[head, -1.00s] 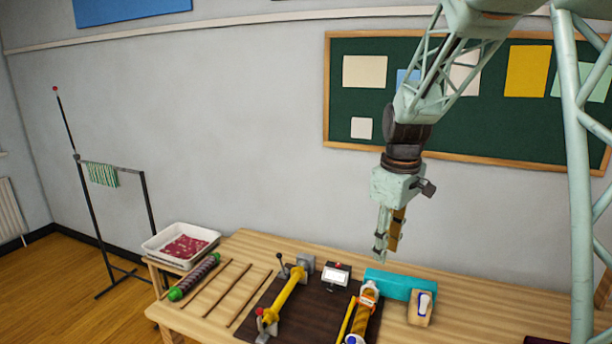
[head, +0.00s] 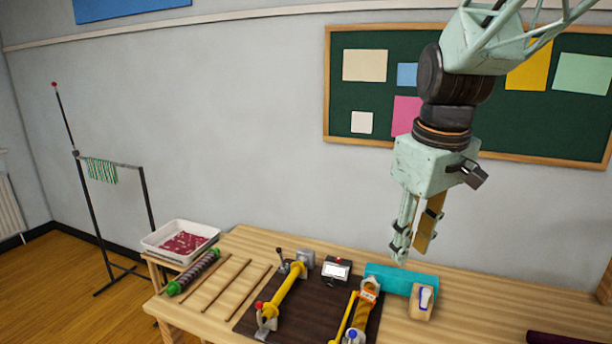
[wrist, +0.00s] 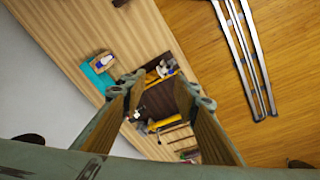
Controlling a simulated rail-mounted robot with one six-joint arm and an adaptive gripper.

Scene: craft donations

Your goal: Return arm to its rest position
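My gripper (head: 413,238) hangs from my arm above the table, toward its back edge, with its fingers pointing down. Its two fingers are apart and nothing is between them. In the wrist view my gripper (wrist: 160,95) also shows spread fingers, with the dark board and its tools seen far below through the gap. The gripper touches nothing on the table.
A white tray (head: 152,243) stands left. A black rack (head: 145,200) is farther left.

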